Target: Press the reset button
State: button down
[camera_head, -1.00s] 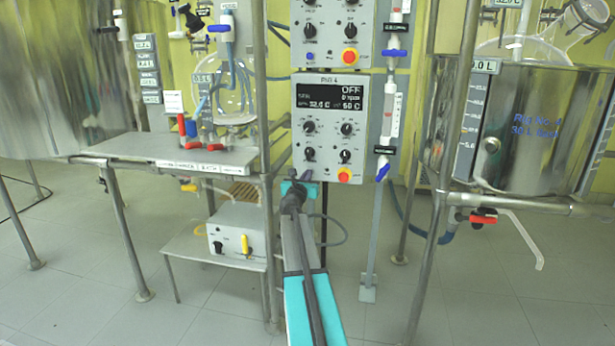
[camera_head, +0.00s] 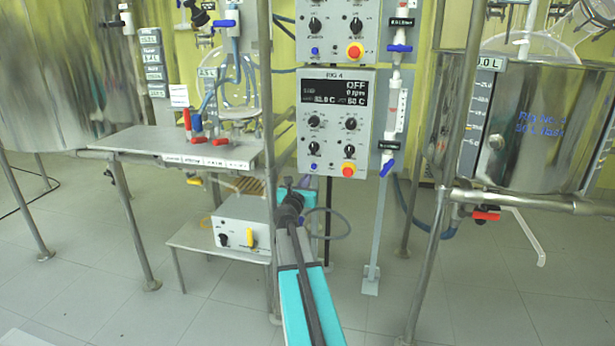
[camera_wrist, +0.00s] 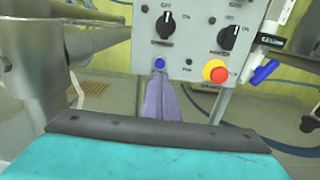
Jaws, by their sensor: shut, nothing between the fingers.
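The control panel labelled RIG 4 (camera_head: 336,125) hangs at the centre, its display reading OFF. A small blue button (camera_head: 314,167) sits at its lower left and also shows in the wrist view (camera_wrist: 160,63). Its label is too small to read. A red emergency knob on a yellow base (camera_head: 348,171) is at the lower right, also seen in the wrist view (camera_wrist: 215,71). My gripper (camera_wrist: 161,78) is shut and empty, its purple fingers pointing at the panel with their tips just below the blue button in the picture. I cannot tell whether they touch the panel.
A second panel (camera_head: 337,28) hangs above. A metal frame with a shelf (camera_head: 140,141) stands left, with a white box (camera_head: 240,225) below it. A steel vessel (camera_head: 530,125) stands right. A pipe with blue valves (camera_head: 388,165) runs beside the panel.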

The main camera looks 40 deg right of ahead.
jog(key=v, duration=0.4)
jog(key=shift+p, duration=0.4)
jog(key=shift+a, duration=0.1)
dwell(0.5)
jog(key=s+a+f+m+g+y, duration=0.1)
jog(key=a+f+m+g+y, duration=0.5)
jog(key=a+f+m, duration=1.4)
jog(key=s+a+f+m+g+y, duration=0.1)
jog(key=s+a+f+y, duration=0.25)
jog(key=a+f, duration=0.55)
jog(key=s+a+f+m+g+y, duration=0.1)
jog(key=s+a+f+m+y, duration=0.25)
jog(key=a, duration=0.95)
jog(key=s+a+f+g+y, duration=0.2)
jog(key=s+a+f, duration=0.5)
jog(key=a, duration=0.5)
jog(key=s+r+g+p, duration=0.2)
jog(key=s+r+p, duration=0.3)
jog(key=s+p, duration=0.7)
jog(key=s+r+g+p, duration=0.3)
jog(key=s+r+p, duration=0.2)
jog(key=s+p, duration=0.7)
jog(key=p, duration=0.5)
jog(key=shift+d+r, duration=0.2)
jog(key=shift+d, duration=0.15)
